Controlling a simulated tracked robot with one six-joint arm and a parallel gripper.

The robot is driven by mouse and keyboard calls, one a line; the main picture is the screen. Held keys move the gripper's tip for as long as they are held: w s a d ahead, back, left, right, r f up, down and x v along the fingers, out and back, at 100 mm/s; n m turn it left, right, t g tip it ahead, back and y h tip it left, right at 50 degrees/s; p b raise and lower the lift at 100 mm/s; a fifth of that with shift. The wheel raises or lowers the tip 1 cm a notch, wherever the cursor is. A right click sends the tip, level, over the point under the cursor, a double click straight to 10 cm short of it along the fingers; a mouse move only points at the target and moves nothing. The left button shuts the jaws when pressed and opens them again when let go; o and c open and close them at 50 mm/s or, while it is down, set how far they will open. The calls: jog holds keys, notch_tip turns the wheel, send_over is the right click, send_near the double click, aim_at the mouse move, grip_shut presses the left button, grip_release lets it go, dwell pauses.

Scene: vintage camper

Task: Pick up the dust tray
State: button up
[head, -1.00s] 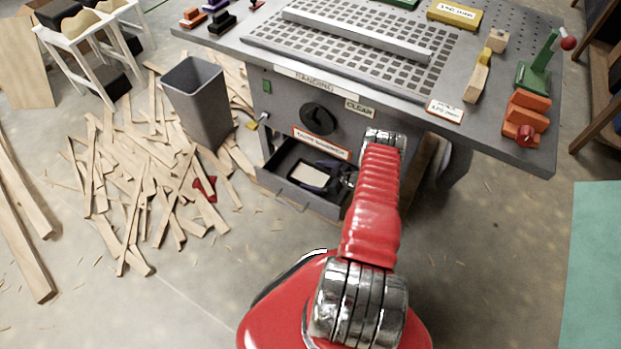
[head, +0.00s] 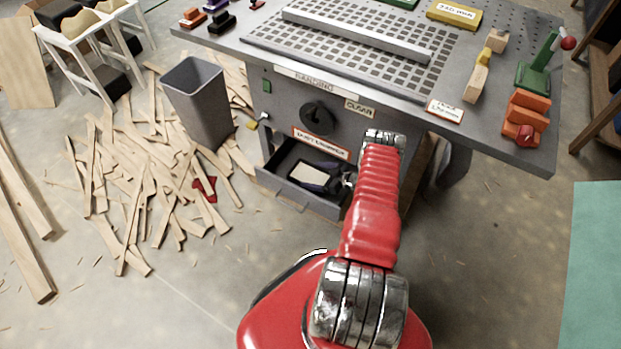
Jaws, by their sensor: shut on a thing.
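The dust tray (head: 309,174) shows as a small pale rectangular surface with a dark edge, inside the open grey drawer (head: 297,197) under the sanding bench. My gripper (head: 322,179) reaches in from the right, its dark fingers at the tray, and it is shut on the tray. The tray sits low, within the drawer walls. My red arm and the drawer front hide part of the wrist and the tray's underside, so I cannot tell whether the tray touches the drawer floor.
The bench (head: 340,75) overhangs the drawer, with a black knob (head: 317,117) above it. A grey bin (head: 199,103) stands to the left. Floor nearer me is mostly clear, with a green mat (head: 598,265) at right.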

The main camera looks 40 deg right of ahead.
jog(key=shift+c, duration=1.1)
jog(key=shift+a+r, duration=0.1)
